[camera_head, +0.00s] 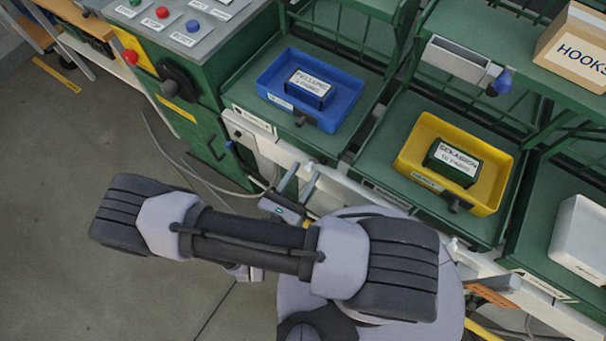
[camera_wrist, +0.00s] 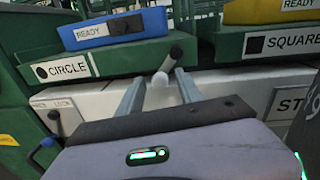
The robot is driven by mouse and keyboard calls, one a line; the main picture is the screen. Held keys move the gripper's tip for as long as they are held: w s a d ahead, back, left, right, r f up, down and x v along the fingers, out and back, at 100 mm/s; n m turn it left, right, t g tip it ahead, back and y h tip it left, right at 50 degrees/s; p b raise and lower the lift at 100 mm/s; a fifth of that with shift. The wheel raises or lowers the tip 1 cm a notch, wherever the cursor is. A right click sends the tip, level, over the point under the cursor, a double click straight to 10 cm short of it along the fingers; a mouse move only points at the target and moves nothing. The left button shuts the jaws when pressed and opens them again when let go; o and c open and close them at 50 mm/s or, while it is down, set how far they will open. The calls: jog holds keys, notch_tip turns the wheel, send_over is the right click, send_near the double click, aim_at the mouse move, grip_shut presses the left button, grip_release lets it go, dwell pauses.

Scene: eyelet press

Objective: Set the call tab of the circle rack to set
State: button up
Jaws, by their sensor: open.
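The circle rack shows in the wrist view by its CIRCLE label (camera_wrist: 68,69), under a blue tray (camera_wrist: 113,28) marked READY. My gripper (camera_wrist: 158,82) is open in front of the white rail below that shelf. A small pale rounded piece (camera_wrist: 160,88) shows between its fingers; it may be the call tab, but its setting cannot be read. In the head view my gripper (camera_head: 301,180) is in front of the rail, below the blue tray (camera_head: 338,74); contact cannot be told.
A dark knob (camera_wrist: 54,115) and a blue-ended lever (camera_wrist: 46,143) are left of my gripper. The yellow tray (camera_head: 484,150) of the square rack stands to the right. A control panel (camera_head: 172,22) with buttons is at the upper left.

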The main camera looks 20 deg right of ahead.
grip_shut()
jog(key=shift+s+d+n+p, duration=0.2)
jog(key=shift+n+p, duration=0.2)
jog(key=shift+n, duration=0.4)
jog(key=shift+f+n, duration=0.25)
jog(key=shift+n, duration=0.05)
grip_release()
jog(key=shift+s+a, duration=0.1)
jog(key=shift+a, duration=0.05)
jog(key=p+v, duration=0.3)
jog(key=v, duration=1.4)
jog(key=shift+r, duration=0.15)
jog(key=shift+s, duration=0.15)
